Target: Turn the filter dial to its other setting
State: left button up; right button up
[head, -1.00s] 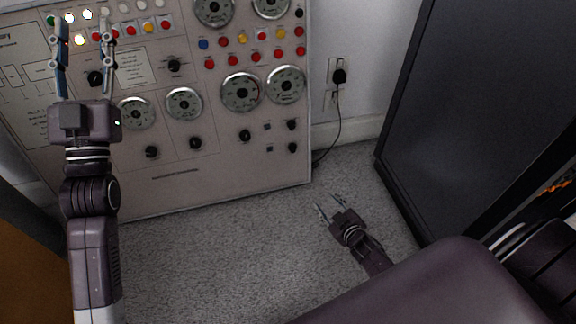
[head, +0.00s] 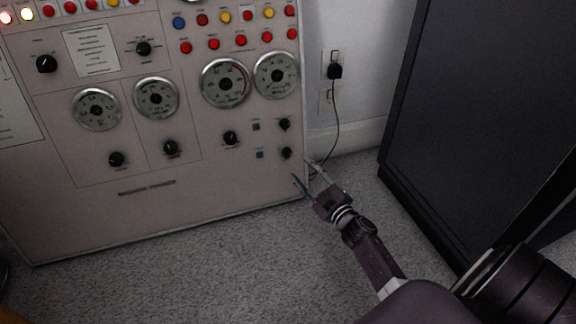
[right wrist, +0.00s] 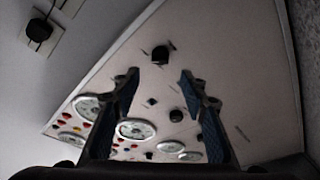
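The control panel (head: 60,185) carries several black knobs; their labels are too small to read, so I cannot tell which is the filter dial. A lower row holds knobs at left (head: 116,159), middle (head: 170,147) and right (head: 230,137). Two small knobs, upper (head: 284,124) and lower (head: 287,153), sit near the right edge. My right gripper (head: 303,170) is open and empty, near the panel's lower right corner. In the right wrist view its fingers (right wrist: 158,80) are apart, with a black knob (right wrist: 160,54) showing beyond them. My left gripper is out of view.
Round gauges (head: 225,83) and colored buttons (head: 213,44) fill the upper panel. A plugged-in cord (head: 336,105) hangs on the wall right of it. A dark cabinet (head: 470,110) stands at right. Grey carpet (head: 200,260) in front is clear.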

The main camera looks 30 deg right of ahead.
aim_at(289, 155)
jog(key=w+b, duration=0.3)
jog(key=w, duration=0.3)
jog(key=shift+w+d+f, duration=0.1)
jog(key=shift+d, duration=0.05)
jog(key=shift+w+b, duration=0.3)
jog(key=shift+w, duration=0.25)
grip_shut()
